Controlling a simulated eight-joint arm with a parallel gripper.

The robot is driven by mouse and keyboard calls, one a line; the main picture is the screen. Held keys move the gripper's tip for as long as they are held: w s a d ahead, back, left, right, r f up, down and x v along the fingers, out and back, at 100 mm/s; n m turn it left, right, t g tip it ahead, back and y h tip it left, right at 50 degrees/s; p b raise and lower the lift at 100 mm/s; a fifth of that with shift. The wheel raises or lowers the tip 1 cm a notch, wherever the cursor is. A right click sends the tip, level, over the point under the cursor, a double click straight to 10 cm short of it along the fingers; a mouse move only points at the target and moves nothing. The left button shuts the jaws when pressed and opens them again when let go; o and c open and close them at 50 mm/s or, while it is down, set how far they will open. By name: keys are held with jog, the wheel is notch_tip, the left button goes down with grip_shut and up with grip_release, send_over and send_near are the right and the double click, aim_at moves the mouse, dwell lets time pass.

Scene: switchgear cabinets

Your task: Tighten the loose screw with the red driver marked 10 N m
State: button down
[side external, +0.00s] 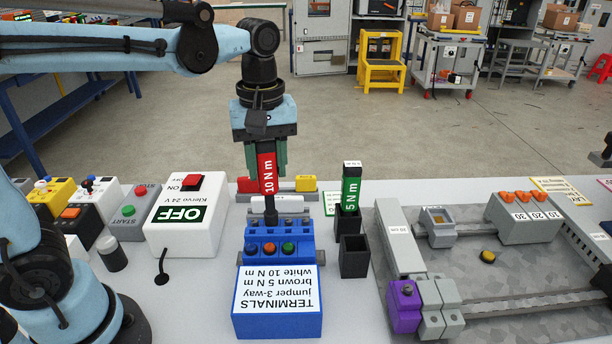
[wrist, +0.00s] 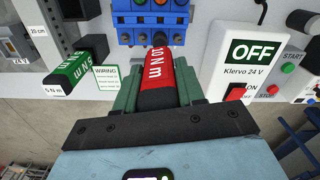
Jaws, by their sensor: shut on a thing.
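My gripper (side external: 266,158) is shut on the red driver marked 10 N m (side external: 267,178) and holds it upright. The driver also shows between the green fingers in the wrist view (wrist: 160,72). Its dark lower end is over the back part of the blue terminal block (side external: 279,253); I cannot tell whether its tip touches a screw. The block has blue, red-orange and green round parts on its front, and shows at the top of the wrist view (wrist: 125,20). The loose screw cannot be made out.
A label (side external: 277,291) reads white 10 N m, brown 5 N m. The green 5 N m driver (side external: 350,187) stands in a black holder, with an empty-looking black holder (side external: 354,258) in front. The switch box reading OFF (side external: 184,225) is left; a grey rail panel (side external: 545,327) is right.

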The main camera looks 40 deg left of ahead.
jog(key=shift+n, duration=0.5)
jog(key=shift+m, duration=1.1)
jog(key=shift+m, duration=1.2)
jog(key=shift+m, duration=1.2)
